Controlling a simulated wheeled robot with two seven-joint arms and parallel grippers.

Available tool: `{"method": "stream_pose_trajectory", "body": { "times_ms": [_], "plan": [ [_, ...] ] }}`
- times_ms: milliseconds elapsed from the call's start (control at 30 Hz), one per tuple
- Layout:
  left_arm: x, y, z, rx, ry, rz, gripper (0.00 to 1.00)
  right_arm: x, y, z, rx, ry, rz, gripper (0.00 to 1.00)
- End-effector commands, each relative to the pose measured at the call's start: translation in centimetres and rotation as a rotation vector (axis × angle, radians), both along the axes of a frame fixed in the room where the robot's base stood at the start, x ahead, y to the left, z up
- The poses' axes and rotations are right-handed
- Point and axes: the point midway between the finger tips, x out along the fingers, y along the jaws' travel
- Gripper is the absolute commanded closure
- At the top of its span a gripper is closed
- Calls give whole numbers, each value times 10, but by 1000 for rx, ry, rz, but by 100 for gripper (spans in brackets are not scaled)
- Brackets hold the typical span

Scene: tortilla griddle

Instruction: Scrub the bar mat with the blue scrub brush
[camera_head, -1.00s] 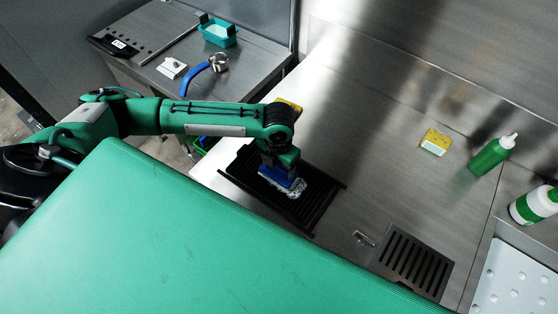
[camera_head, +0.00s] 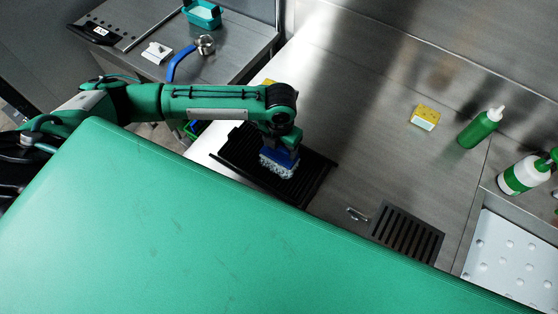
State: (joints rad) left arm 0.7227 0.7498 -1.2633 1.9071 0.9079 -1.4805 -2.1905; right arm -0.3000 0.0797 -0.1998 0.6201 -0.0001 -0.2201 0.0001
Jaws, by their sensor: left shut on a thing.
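The black ribbed bar mat (camera_head: 312,178) lies on the steel counter, in the middle of the head view. The blue scrub brush (camera_head: 283,155) with pale bristles is over the mat, bristles facing down. My left gripper (camera_head: 285,142) is shut on the brush from above. The bristles look on or very close to the mat; I cannot tell whether they touch. The arm hides part of the mat's far left side. My right gripper is not in view.
A yellow sponge (camera_head: 425,117), a green bottle (camera_head: 479,128) and a white-green spray bottle (camera_head: 526,175) stand to the right. A dark drain grate (camera_head: 408,234) and a small metal handle (camera_head: 356,214) lie right of the mat.

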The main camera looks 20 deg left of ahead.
Motion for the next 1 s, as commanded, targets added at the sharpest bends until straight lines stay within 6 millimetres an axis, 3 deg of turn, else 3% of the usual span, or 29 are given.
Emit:
{"method": "stream_pose_trajectory", "body": {
  "times_ms": [167,467,767,1000],
  "plan": [
    [0,3,0,1,0,1,61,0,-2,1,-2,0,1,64],
    [2,26,-2,1,1,1,61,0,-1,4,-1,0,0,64],
    [2,27,-3,1,1,0,61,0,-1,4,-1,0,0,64],
    [2,27,15,1,0,0,61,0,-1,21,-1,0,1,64]
  ]
}}
